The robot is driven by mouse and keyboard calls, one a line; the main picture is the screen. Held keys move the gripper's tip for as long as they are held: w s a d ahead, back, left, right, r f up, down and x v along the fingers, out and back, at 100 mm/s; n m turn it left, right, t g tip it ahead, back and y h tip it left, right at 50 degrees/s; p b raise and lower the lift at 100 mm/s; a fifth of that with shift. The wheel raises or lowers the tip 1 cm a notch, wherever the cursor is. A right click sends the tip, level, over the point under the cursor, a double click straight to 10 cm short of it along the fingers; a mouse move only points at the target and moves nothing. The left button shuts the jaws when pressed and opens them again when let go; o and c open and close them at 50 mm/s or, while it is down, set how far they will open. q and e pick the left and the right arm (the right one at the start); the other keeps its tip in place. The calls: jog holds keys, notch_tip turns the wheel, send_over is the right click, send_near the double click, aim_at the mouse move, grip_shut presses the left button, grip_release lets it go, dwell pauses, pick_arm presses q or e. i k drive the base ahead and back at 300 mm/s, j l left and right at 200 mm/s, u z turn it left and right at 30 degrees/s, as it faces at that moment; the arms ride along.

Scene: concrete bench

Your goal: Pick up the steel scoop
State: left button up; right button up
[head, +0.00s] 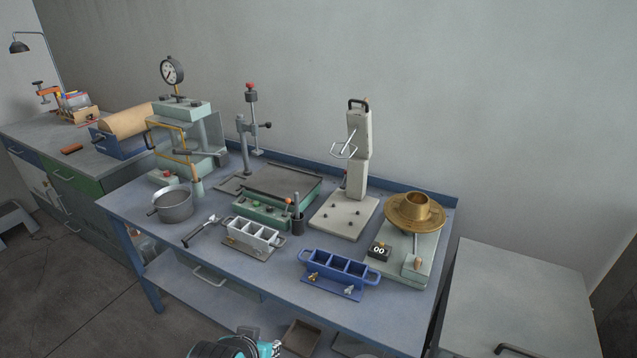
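A small tool with a dark handle and a pale metallic end, which looks like the steel scoop (200,231), lies slantwise on the blue bench (215,285) near its front left. It lies between a round grey metal pan (174,206) and a grey three-compartment mould (252,236). Its dark end points toward the front left and its pale end toward the back right. Its exact shape is too small to tell. Nothing covers it.
A blue mould (338,272) sits at the front, with a brass flow table (415,213) to its right. A green-sided tray (263,214), a dark cup (298,224) and a tall pale press (357,150) stand behind. Bare bench lies in front of the scoop.

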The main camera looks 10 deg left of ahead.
aim_at(215, 220)
jog(key=u, duration=1.35)
